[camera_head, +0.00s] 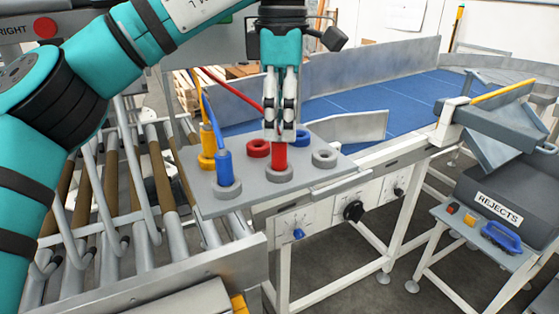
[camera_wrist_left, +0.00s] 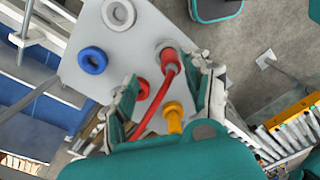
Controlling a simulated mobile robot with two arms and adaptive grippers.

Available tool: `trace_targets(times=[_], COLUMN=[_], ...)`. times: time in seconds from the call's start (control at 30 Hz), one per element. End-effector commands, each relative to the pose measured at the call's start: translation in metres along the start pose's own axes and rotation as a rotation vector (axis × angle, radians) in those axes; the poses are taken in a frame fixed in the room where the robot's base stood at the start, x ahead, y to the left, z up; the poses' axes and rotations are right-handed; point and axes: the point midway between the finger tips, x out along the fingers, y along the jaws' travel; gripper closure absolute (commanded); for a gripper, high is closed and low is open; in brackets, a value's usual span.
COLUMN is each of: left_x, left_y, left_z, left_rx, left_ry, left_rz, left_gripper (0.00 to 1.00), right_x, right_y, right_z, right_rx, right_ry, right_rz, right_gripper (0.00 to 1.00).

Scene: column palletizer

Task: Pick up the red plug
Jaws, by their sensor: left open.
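The red plug (camera_head: 279,160) stands upright in a grey ring socket on the grey panel (camera_head: 215,203). My left gripper (camera_head: 280,136) is open and points down at the plug's upper end, its fingertips close to the top. In the left wrist view the red plug (camera_wrist_left: 169,64) lies between the spread fingers of the left gripper (camera_wrist_left: 167,82), with a gap on both sides. A red cable runs from the plug. Whether a finger touches it I cannot tell. My right gripper is not in view.
A blue plug (camera_head: 223,168) and a yellow plug (camera_head: 206,142) stand left of the red one with cables rising. A red ring (camera_head: 258,148), blue ring (camera_head: 302,139) and grey ring (camera_head: 324,158) are empty. A blue conveyor (camera_head: 370,103) lies behind; rollers (camera_head: 125,190) are at left.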

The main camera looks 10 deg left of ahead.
Motion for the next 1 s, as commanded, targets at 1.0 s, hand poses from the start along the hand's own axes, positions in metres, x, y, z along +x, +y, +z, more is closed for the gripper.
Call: trace_targets(times=[1.0], left_x=[0.057], left_y=[-0.008], left_z=[-0.003], left_rx=[0.001], left_ry=[-0.001], left_rz=[0.001], left_gripper=[0.77], right_x=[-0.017], right_y=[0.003], right_z=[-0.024], right_rx=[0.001], right_ry=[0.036], right_rz=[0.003], right_gripper=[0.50])
